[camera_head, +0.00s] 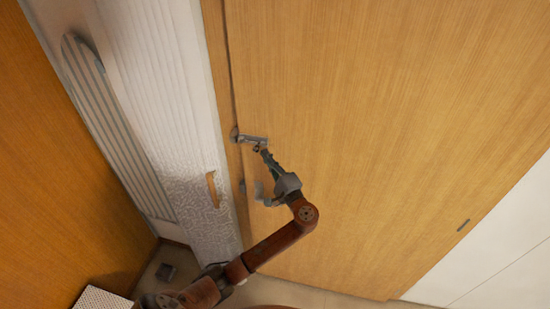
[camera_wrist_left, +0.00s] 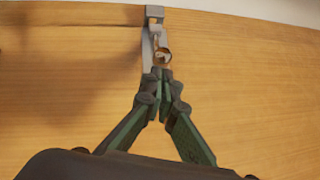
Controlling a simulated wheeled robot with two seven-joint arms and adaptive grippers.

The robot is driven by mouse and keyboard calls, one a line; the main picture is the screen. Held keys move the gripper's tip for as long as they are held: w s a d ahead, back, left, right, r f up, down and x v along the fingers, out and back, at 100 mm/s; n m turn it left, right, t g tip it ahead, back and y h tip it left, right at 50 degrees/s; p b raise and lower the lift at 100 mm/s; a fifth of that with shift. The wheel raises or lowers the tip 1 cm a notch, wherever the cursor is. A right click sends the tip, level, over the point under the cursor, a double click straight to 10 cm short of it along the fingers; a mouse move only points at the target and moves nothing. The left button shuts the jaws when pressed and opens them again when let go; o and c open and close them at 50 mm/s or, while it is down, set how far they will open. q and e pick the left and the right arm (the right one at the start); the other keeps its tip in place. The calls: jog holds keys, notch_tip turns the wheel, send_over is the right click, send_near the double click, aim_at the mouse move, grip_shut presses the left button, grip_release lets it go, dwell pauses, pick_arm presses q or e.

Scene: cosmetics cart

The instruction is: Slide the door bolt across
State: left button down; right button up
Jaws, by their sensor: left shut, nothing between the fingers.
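A wooden door (camera_head: 350,120) fills much of the head view. A small grey metal bolt (camera_head: 251,139) is mounted near its left edge, with a rounded end at the edge. The bolt also shows at the top of the left wrist view (camera_wrist_left: 147,45), as a narrow bar with a round, shiny knob (camera_wrist_left: 163,54) at its side. My left gripper (camera_head: 259,150) is at the bolt's right end. In the left wrist view its fingers (camera_wrist_left: 160,76) are shut with nothing held, tips right by the knob. I cannot tell whether they touch it. My right gripper is out of view.
A grey fitting (camera_head: 256,192) sits lower on the door, partly behind my left wrist. A whitish textured panel (camera_head: 165,100) with a brownish handle (camera_head: 213,189) stands left of the door. A wooden surface (camera_head: 50,170) lies farther left.

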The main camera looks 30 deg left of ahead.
pick_arm(q)
jog(key=shift+a, duration=0.15)
jog(key=a, duration=0.3)
jog(key=shift+s+a, duration=0.1)
jog(key=shift+s, duration=0.3)
jog(key=shift+b, duration=0.3)
jog(key=w+d+b+v, duration=0.1)
jog(key=b+v, duration=0.3)
jog(key=v, duration=0.9)
jog(key=shift+w+d+b, duration=0.2)
jog(key=shift+w+b, duration=0.15)
jog(key=shift+w, duration=0.35)
jog(key=shift+f, duration=0.2)
